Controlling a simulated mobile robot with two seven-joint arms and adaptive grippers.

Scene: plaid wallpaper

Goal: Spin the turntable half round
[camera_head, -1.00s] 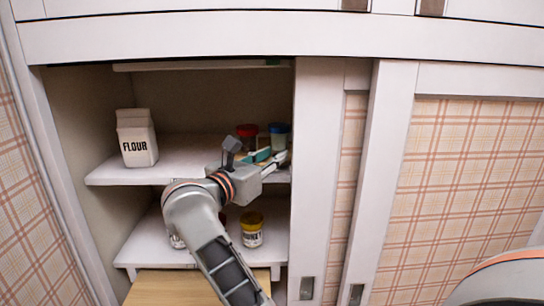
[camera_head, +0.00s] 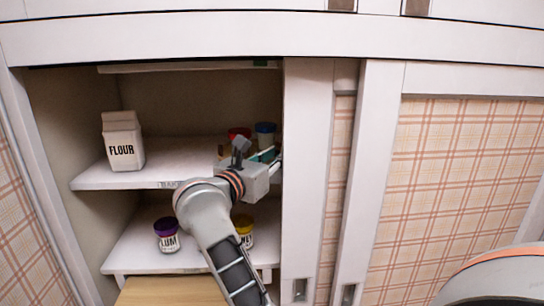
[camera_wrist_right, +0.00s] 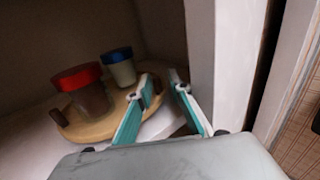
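The turntable (camera_wrist_right: 95,128) is a round wooden board on the upper cabinet shelf, with short dark pegs at its rim. A red-lidded jar (camera_wrist_right: 80,88) and a blue-lidded jar (camera_wrist_right: 120,68) stand on it. In the head view, the red lid (camera_head: 238,133) and blue lid (camera_head: 265,128) show behind my right gripper (camera_head: 276,155), which hides most of the turntable. In the right wrist view my right gripper (camera_wrist_right: 162,84) is open and empty. Its left finger overlaps the turntable's right edge; I cannot tell whether they touch. My left gripper is not in view.
A flour carton (camera_head: 123,142) stands left on the upper shelf (camera_head: 90,177). Purple-lidded (camera_head: 167,234) and yellow-lidded (camera_head: 244,231) jars stand on the lower shelf. A white sliding door panel (camera_head: 306,180) is close to my right gripper's right side. The shelf between carton and gripper is clear.

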